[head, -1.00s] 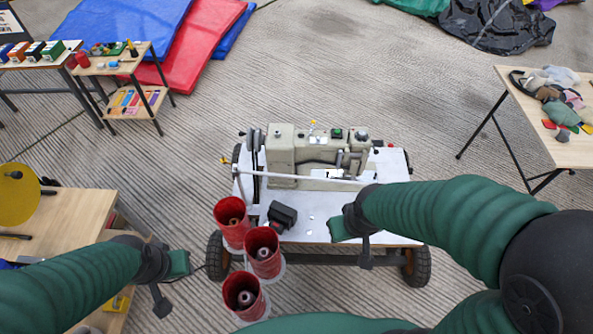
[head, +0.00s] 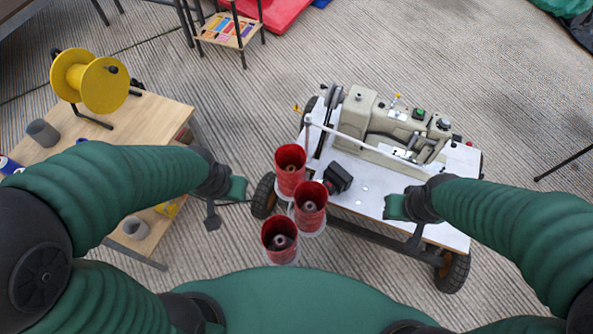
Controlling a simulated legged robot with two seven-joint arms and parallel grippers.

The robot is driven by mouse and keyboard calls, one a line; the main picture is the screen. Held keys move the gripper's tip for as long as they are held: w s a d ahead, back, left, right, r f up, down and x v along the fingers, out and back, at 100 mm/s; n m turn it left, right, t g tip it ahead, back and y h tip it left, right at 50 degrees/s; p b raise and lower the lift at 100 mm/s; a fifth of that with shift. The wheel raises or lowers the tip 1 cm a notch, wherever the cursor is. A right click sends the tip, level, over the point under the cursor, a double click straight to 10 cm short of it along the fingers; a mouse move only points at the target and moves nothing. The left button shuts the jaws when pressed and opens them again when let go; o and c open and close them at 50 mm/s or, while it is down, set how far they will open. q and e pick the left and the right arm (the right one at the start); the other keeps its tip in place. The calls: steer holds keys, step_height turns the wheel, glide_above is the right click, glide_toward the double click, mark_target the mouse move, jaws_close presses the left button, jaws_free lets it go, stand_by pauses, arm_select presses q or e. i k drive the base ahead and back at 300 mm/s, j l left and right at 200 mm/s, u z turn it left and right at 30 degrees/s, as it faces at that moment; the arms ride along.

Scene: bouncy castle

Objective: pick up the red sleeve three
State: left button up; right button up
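Three red sleeves stand close together at the left end of the sewing cart: a back one (head: 290,178), a middle one (head: 309,214) and a front one (head: 279,249). They are open-topped, with a spindle or core showing inside. I see no number on them, so I cannot tell which is three. My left gripper (head: 226,203) is open and empty, left of the sleeves and apart from them. My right gripper (head: 406,224) is open and empty over the cart's front side, well right of the sleeves.
The wheeled cart (head: 357,200) carries a beige sewing machine (head: 385,125) and a small black object (head: 338,178). At left, a wooden table (head: 160,120) holds a yellow reel (head: 90,80) and grey cylinders (head: 43,132).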

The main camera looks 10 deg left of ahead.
mark_target(284, 154)
steer(key=i+j, duration=0.2)
steer(key=j, duration=0.15)
steer(key=i+j, duration=0.2)
steer(key=j, duration=0.2)
steer(key=i+j, duration=0.15)
steer(key=j, duration=0.2)
steer(key=i+j, duration=0.2)
steer(key=j, duration=0.2)
steer(key=i+j, duration=0.2)
steer(key=j, duration=0.15)
steer(key=z, duration=0.05)
